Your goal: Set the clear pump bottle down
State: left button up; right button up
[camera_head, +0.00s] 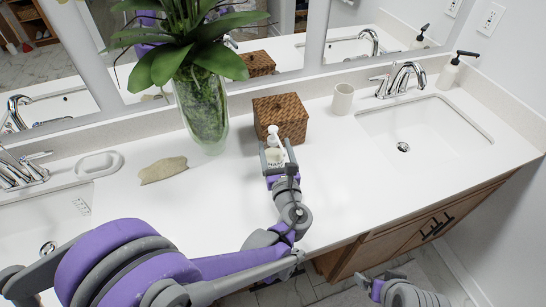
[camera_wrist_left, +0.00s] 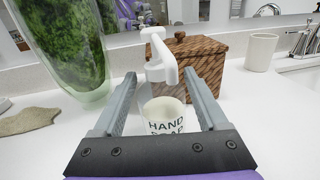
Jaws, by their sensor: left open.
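The clear pump bottle (camera_head: 273,156) has a white pump head and a label reading "HAND"; it stands upright on the white countertop (camera_head: 340,160), in front of the woven box. It also shows in the left wrist view (camera_wrist_left: 165,114), between the fingers. My left gripper (camera_head: 278,150) is open, with one finger on each side of the bottle. In the left wrist view a gap shows between the bottle and both fingers. The bottle's base is hidden behind the gripper body. My right gripper (camera_head: 381,279) is low, in front of the cabinet, and its jaw opening is unclear.
A brown woven box (camera_head: 281,117) stands just behind the bottle. A glass vase with a plant (camera_head: 205,105) is to the left, a white cup (camera_head: 343,99) to the right. Counter between cup and front edge is clear.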

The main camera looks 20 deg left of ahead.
pick_arm(q)
jog(key=shift+w+a+r, duration=0.15)
jog(key=shift+w+a, duration=0.15)
jog(key=shift+w, duration=0.25)
jog(key=p+x, duration=0.1)
jog(key=x, duration=0.3)
jog(key=shift+w, duration=0.1)
jog(key=shift+c, duration=1.4)
grip_shut()
